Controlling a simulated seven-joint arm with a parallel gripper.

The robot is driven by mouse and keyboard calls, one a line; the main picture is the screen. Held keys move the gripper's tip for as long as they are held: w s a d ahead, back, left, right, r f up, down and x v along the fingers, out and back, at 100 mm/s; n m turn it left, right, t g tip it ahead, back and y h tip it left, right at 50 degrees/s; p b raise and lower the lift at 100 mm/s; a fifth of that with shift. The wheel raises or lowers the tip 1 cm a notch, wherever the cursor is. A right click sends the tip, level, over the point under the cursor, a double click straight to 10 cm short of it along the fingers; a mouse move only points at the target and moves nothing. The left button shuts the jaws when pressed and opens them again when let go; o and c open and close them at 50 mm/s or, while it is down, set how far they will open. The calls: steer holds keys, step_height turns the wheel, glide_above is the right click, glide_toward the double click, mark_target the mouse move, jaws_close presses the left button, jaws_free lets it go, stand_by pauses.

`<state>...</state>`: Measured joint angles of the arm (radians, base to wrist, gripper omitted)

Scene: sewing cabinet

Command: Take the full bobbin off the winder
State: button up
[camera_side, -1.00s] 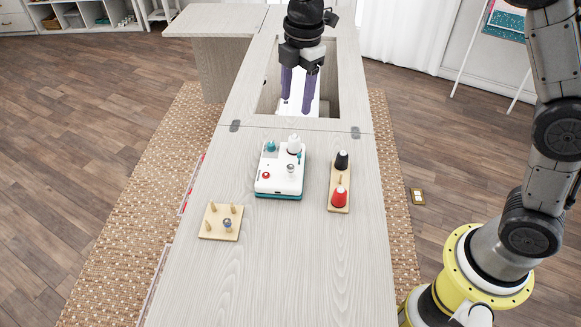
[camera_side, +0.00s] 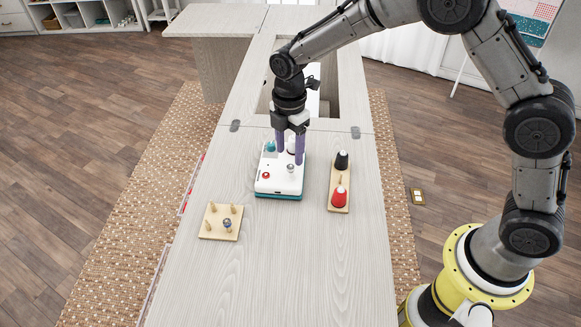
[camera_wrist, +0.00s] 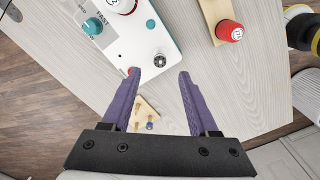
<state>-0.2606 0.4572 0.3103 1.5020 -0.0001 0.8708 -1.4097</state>
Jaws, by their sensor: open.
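The white winder (camera_side: 268,186) with a teal base stands on the cabinet top. A small silvery bobbin (camera_side: 290,168) sits on its right part; it also shows in the wrist view (camera_wrist: 160,60). My gripper (camera_side: 290,163) points down over the winder with its purple fingers apart. In the wrist view my gripper (camera_wrist: 159,74) is empty, and the bobbin lies just beyond the gap between the fingertips. I cannot tell how high the fingertips are above it. The fingers partly hide the winder's white spool (camera_side: 291,145) in the side view.
A wooden board (camera_side: 210,233) with several pegs lies at the front left, with a grey bobbin (camera_side: 227,223) on one peg. A wooden stand (camera_side: 336,208) with a black cone (camera_side: 342,160) and a red cone (camera_side: 340,196) is right of the winder.

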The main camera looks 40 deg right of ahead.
mark_target(291, 165)
step_height(291, 165, down, 4)
steer(key=shift+d+f, duration=0.15)
steer(key=shift+c, duration=0.2)
jaws_close()
